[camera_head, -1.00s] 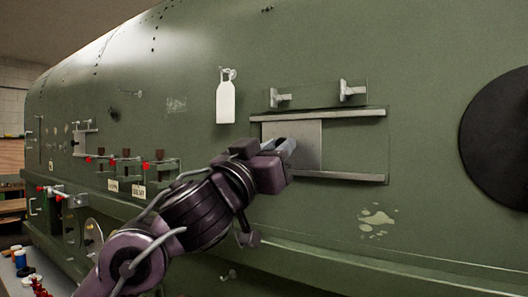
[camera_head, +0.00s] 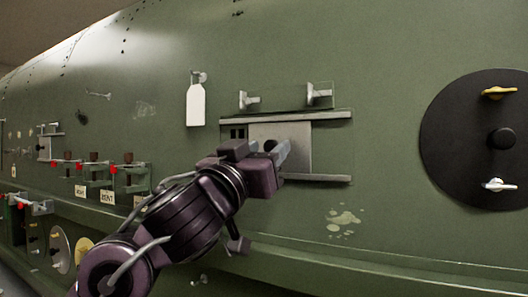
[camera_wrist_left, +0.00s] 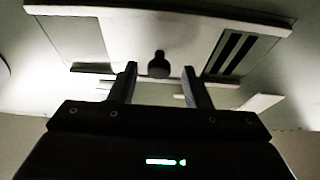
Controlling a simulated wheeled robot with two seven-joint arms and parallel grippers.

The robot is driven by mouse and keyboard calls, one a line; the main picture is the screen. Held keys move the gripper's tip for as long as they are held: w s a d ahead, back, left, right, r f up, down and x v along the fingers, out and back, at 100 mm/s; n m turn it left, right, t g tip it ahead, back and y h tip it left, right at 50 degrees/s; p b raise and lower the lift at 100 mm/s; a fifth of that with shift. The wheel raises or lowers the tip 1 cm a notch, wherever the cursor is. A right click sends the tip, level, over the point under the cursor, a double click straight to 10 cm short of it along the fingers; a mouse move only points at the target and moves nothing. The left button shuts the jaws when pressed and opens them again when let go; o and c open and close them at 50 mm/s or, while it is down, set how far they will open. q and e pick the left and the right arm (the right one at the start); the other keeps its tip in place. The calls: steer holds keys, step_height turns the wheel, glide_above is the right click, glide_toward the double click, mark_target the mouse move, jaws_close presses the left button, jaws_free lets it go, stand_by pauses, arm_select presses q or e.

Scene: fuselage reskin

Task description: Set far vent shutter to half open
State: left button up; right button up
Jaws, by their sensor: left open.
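A vent shutter, a pale sliding plate (camera_head: 298,135), sits between two horizontal rails on the green fuselage in the head view. Dark slots (camera_head: 237,133) show uncovered left of the plate. My left gripper (camera_head: 279,152) is at the plate's front and hides part of it. In the left wrist view, the plate (camera_wrist_left: 125,42) carries a dark knob (camera_wrist_left: 158,65), and the slots (camera_wrist_left: 232,52) show to its right. The open left gripper (camera_wrist_left: 160,74) has one finger on each side of the knob, with gaps visible. My right gripper is not in view.
A smaller railed fitting (camera_head: 46,143) is farther down the fuselage at left. Two metal latches (camera_head: 319,94) sit above the vent. A white tag (camera_head: 196,104) hangs to its left. A black round panel (camera_head: 465,140) with handles is at right.

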arm_select(q)
steer(key=shift+s+a+f, duration=0.2)
steer(key=shift+s+f, duration=0.1)
steer(key=b+v, duration=0.2)
steer(key=v, duration=0.5)
steer(key=shift+b, duration=0.4)
steer(key=shift+r, duration=0.15)
